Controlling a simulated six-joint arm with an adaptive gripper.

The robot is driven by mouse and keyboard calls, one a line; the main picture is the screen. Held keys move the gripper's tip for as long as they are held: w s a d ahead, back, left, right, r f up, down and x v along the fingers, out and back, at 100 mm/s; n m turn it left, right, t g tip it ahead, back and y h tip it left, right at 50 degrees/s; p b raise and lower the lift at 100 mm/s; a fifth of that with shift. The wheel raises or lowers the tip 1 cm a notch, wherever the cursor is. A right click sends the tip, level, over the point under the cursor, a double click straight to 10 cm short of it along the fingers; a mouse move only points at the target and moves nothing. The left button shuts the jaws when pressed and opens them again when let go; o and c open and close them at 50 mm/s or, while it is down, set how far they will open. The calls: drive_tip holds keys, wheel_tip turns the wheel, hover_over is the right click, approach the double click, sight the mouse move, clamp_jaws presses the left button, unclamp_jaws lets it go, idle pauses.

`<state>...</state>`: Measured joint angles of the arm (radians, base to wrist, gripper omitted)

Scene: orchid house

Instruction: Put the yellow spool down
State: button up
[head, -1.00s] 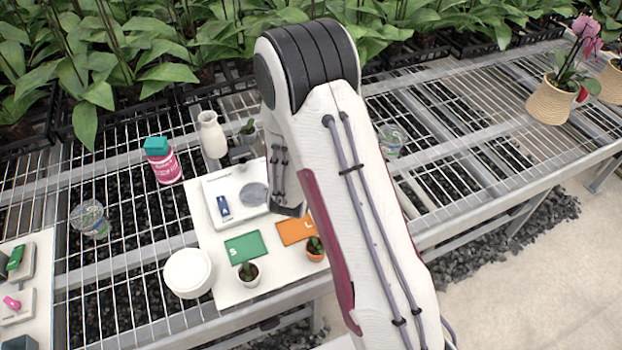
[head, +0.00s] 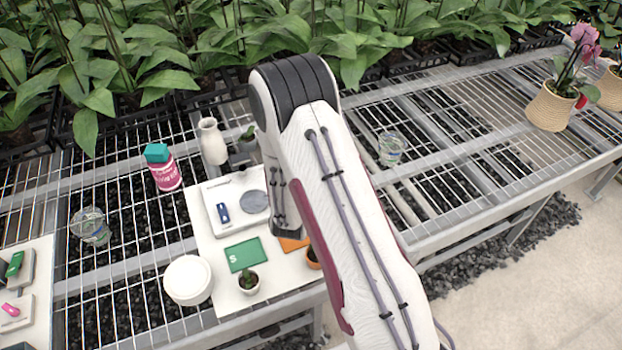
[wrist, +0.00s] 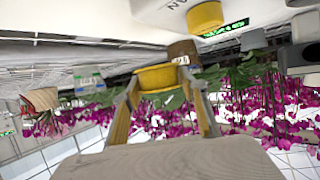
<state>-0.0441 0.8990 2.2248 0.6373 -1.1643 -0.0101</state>
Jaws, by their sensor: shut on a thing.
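The yellow spool (wrist: 156,77) shows in the wrist view between the fingertips of my gripper (wrist: 160,88), which is shut on it. The wrist picture looks upside down. A second yellow round thing (wrist: 205,17) stands apart from the gripper, near a white surface at the top of that view. In the head view my arm hides the gripper and the spool. The gap under the spool cannot be judged.
A white board (head: 215,300) carries a scale-like white device (head: 214,187), a green card (head: 244,254), an orange card (head: 291,244) and small potted plants. A white round lid (head: 188,279), pink bottle (head: 163,168) and white vase (head: 212,142) stand around it.

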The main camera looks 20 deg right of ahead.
drive_tip(key=shift+f, duration=0.1)
drive_tip(key=shift+f, duration=2)
drive_tip(key=shift+f, duration=0.15)
drive_tip(key=shift+s+f, duration=0.1)
drive_tip(key=shift+f, duration=0.4)
drive_tip(key=o, duration=0.7)
drive_tip(key=shift+r, duration=0.15)
